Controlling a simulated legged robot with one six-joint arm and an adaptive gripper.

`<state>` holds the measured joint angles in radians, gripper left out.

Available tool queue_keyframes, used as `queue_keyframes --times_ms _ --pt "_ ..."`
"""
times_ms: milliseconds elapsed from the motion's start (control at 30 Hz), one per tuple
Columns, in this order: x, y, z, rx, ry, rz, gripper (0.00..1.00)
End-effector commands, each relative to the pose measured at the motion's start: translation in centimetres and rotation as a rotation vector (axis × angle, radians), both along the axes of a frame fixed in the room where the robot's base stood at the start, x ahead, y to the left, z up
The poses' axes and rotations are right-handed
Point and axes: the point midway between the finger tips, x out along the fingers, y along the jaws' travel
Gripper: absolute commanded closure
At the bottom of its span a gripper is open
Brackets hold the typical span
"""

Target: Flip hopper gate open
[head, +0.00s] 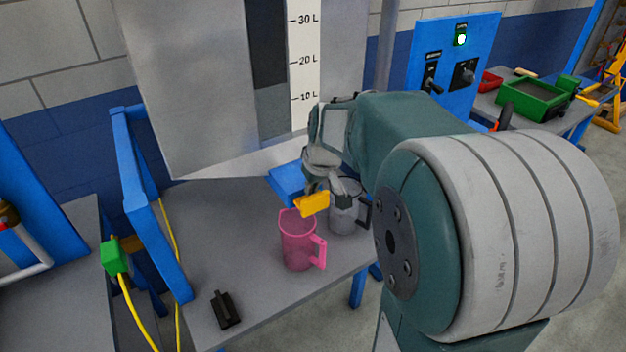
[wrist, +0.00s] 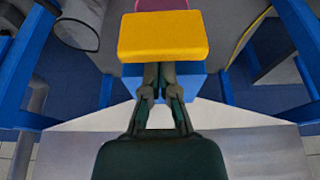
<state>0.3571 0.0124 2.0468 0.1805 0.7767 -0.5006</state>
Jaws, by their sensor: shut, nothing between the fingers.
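The grey hopper (head: 190,90) with a litre scale (head: 305,65) hangs over the bench, with a blue outlet (head: 285,183) at its bottom. A yellow gate tab (head: 312,204) sticks out by the outlet; it also shows large in the wrist view (wrist: 163,35). My gripper (head: 338,190) is shut and empty beside the tab. In the wrist view its fingertips (wrist: 160,78) lie at the tab's lower edge, partly hidden behind it. I cannot tell whether they touch it. A pink jug (head: 297,240) stands below and in front of the tab.
A clear grey jug (head: 343,212) stands right of the pink one, close below my gripper. A black block (head: 225,309) lies on the bench (head: 215,240). A blue frame (head: 150,215) stands at left. A blue switch panel (head: 482,50) is at back right.

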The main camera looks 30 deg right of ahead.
Motion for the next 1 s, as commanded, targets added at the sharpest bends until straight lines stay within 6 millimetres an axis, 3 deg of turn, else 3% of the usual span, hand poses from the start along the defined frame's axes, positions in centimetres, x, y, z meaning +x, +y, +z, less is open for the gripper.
queue_keyframes --times_ms 300,667,1000 --pt "-0.2 0.0 0.0 0.0 0.0 0.0 1.0" --pt "-4.7 -0.2 0.0 0.001 0.001 -0.002 1.0" --pt "-5.1 -0.2 0.0 0.001 0.001 0.0 1.0"
